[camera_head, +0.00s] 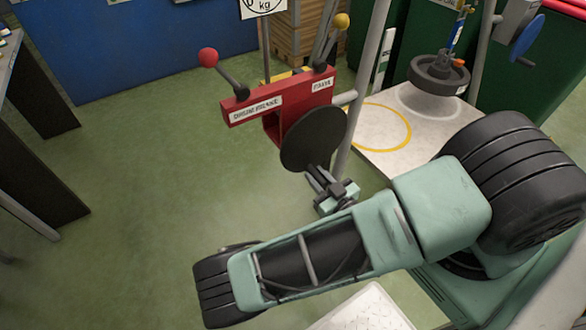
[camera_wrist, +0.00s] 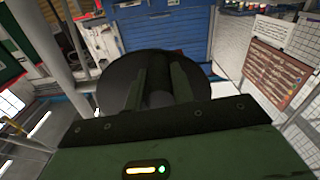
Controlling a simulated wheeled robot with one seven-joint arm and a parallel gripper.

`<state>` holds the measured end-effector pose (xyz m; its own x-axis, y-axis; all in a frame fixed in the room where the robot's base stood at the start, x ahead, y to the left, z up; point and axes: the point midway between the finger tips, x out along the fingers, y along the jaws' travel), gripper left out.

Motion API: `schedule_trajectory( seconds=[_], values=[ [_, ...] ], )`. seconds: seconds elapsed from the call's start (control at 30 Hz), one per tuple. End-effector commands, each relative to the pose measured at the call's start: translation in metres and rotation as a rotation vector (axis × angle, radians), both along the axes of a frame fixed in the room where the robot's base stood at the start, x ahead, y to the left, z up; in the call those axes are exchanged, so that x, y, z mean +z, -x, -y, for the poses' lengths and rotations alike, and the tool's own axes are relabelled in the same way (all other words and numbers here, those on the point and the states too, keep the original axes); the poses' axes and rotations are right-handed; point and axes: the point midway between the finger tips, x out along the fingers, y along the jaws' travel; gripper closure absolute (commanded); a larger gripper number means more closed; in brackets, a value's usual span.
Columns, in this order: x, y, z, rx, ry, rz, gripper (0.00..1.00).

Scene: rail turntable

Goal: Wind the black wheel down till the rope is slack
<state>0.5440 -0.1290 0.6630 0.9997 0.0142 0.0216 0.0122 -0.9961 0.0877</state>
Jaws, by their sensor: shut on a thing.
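The black wheel (camera_head: 313,138) is a dark disc on the side of a red box (camera_head: 285,110) with white labels. My gripper (camera_head: 318,178) is at the wheel's lower edge. In the wrist view the wheel (camera_wrist: 112,88) fills the middle, and the fingers of my gripper (camera_wrist: 160,90) are shut on a dark round handle (camera_wrist: 160,99) in front of it. A dark round weight (camera_head: 438,72) hangs from a blue and orange fitting (camera_head: 458,38) at the upper right. I cannot clearly make out the rope or whether it is slack.
Two levers rise from the red box, one with a red knob (camera_head: 208,57), one with a yellow knob (camera_head: 341,20). A grey post (camera_head: 362,85) stands close behind the wheel. A pale plate (camera_head: 385,150) with a yellow ring lies below the weight. Green floor at left is clear.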

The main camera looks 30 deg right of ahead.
Motion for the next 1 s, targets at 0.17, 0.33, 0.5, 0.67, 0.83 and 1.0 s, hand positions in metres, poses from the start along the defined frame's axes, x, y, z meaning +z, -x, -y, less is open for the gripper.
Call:
schedule_trajectory(
  seconds=[0.17,0.33,0.5,0.67,0.83,1.0],
  values=[
    [0.000,0.007,0.030,-0.016,0.089,-0.012,1.00],
    [0.001,0.008,0.025,-0.016,0.090,-0.012,1.00],
    [0.001,0.008,0.020,-0.017,0.091,-0.011,1.00],
    [0.001,0.008,0.016,-0.017,0.092,-0.012,1.00],
    [0.001,0.009,0.011,-0.018,0.090,-0.015,1.00],
    [-0.001,0.010,0.006,-0.020,0.089,-0.019,1.00]
  ],
)
